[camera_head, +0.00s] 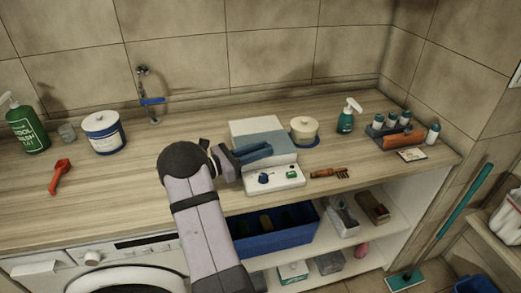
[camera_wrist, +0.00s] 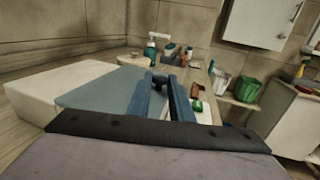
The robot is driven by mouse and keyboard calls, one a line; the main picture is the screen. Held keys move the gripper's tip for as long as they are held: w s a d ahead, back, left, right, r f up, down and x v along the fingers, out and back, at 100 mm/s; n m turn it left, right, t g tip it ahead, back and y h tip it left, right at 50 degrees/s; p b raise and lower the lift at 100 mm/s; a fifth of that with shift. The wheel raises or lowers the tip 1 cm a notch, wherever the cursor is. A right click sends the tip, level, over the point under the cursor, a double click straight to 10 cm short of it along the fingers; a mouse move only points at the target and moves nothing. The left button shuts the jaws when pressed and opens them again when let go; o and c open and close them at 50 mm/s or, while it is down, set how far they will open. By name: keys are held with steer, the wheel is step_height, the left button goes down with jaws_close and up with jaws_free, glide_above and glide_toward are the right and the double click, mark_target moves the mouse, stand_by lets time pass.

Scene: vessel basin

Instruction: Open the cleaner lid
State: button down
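The cleaner (camera_head: 275,178) is a white box on the worktop with a dark knob and a green button on its front. A flat blue-grey panel (camera_head: 262,139) lies on its top, with a white slab (camera_head: 252,126) behind it; I cannot tell which part is the lid. Both also show in the wrist view, the panel (camera_wrist: 95,97) beside the fingers and the slab (camera_wrist: 50,92) at left. My gripper (camera_head: 268,150) has blue fingers reaching over the cleaner's top, with a narrow gap between them (camera_wrist: 165,86). They look empty. Contact with the cleaner cannot be told.
A brown-orange brush (camera_head: 329,173) lies right of the cleaner. A lidded cream pot (camera_head: 304,128) and a teal pump bottle (camera_head: 346,120) stand behind it. A tray of bottles (camera_head: 395,134) is at far right. The worktop at left is mostly clear around a red tool (camera_head: 60,175).

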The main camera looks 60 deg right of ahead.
mark_target(236, 142)
steer(key=w+d+b, duration=0.4)
steer(key=w+d, duration=0.2)
steer(key=shift+w+f, duration=0.1)
steer(key=shift+w+d, duration=0.5)
steer(key=shift+d, duration=0.05)
steer(key=c, duration=1.6)
jaws_free()
steer(key=shift+a, duration=0.1)
steer(key=b+v, duration=0.2)
steer(key=v, duration=0.4)
steer(key=shift+w+a, duration=0.1)
steer(key=shift+a, duration=0.05)
steer(key=shift+w+a, duration=0.2)
steer(key=shift+a, duration=0.15)
steer(key=shift+r, duration=0.2)
